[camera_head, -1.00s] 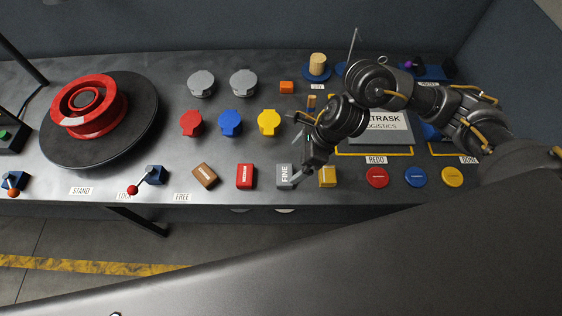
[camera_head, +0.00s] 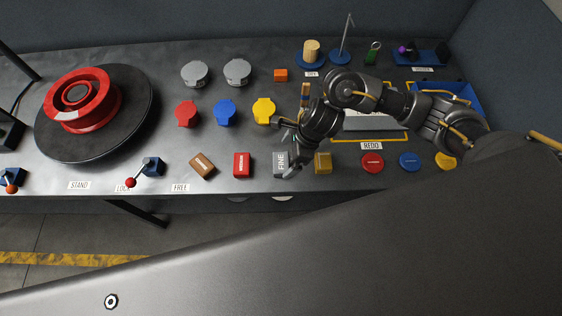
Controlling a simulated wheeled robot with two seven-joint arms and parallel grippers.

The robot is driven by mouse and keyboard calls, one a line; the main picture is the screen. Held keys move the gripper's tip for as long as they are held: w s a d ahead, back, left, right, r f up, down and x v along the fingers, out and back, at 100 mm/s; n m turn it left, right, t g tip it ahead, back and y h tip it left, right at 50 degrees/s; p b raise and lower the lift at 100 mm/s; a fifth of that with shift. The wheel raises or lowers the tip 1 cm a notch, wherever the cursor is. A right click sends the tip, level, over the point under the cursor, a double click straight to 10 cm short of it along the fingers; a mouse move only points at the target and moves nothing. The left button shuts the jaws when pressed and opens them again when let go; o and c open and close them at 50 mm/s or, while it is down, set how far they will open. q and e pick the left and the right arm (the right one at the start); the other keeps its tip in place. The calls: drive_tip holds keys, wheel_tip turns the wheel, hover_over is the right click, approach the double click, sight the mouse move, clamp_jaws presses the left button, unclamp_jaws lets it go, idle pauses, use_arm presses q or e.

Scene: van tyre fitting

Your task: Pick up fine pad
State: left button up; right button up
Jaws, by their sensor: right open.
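The fine pad (camera_head: 280,161) is a grey block marked FINE, lying near the front edge of the dark bench in the head view. My right gripper (camera_head: 291,169) is open, pointing down at the pad's right side. Its fingers overlap the pad's right edge in the picture, and I cannot tell whether they touch it. The pad still rests on the bench. My left gripper is not in view.
A red block (camera_head: 242,164) and a brown block (camera_head: 202,165) lie left of the pad. A red wheel rim (camera_head: 108,100) lies on a turntable (camera_head: 140,128) at the left.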

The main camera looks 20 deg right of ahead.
sight(281, 162)
drive_tip(key=shift+x, duration=1.85)
drive_tip(key=shift+a+r, duration=0.1)
drive_tip(key=c, duration=1)
drive_tip(key=shift+c, duration=0.2)
drive_tip(key=shift+w+r, duration=0.1)
drive_tip(key=shift+r, duration=0.45)
drive_tip(key=s+a+r+p, duration=0.1)
drive_tip(key=s+a+r, duration=0.5)
drive_tip(key=s+r, duration=0.6)
drive_tip(key=shift+s+a, duration=0.25)
drive_tip(key=shift+a, duration=0.1)
